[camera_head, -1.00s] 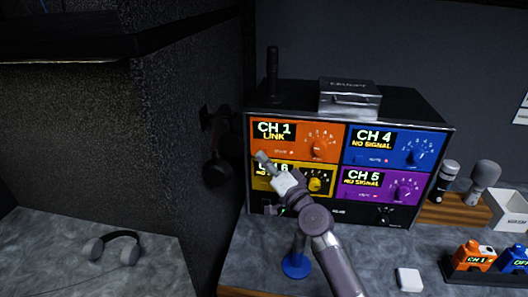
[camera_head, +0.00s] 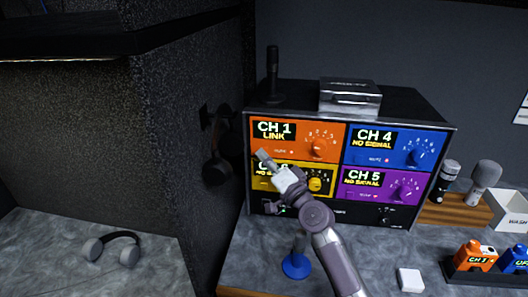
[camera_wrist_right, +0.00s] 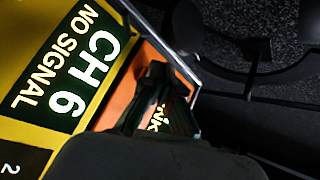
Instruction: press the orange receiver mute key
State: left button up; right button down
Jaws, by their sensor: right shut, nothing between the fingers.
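The orange receiver (camera_head: 333,133) is the top left unit of the rack; its display reads CH 1 LINK. A small key with a MUTE-like label (camera_head: 280,152) is low on its face, beside a small red light. My right gripper (camera_head: 262,155) is shut and empty, its tip at the lower left of the orange face; I cannot tell whether it touches. In the wrist view the shut fingers (camera_wrist_right: 154,88) stand before the orange panel (camera_wrist_right: 122,88), partly covering its display. The mute key is not discernible there. My left gripper is not in view.
The yellow CH 6 receiver (camera_head: 325,170) is directly below, partly behind my right gripper. The blue CH 4 (camera_head: 393,136) and purple CH 5 (camera_head: 370,193) receivers are at right. Headphones (camera_head: 218,165) hang left of the rack. A blue-based stand (camera_head: 297,266) is below my arm.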

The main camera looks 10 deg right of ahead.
jog(key=shift+w, duration=0.1)
dwell(0.3)
jog(key=shift+s+a, duration=0.2)
jog(key=shift+s, duration=0.35)
jog(key=shift+p, duration=0.3)
jog(key=s+p, duration=0.1)
jog(key=s+a, duration=0.1)
jog(key=s, duration=0.1)
jog(key=s+a+p, duration=0.1)
jog(key=s, duration=0.1)
jog(key=shift+s+a+p, duration=0.15)
jog(key=shift+s+p, duration=0.1)
jog(key=shift+p, duration=0.05)
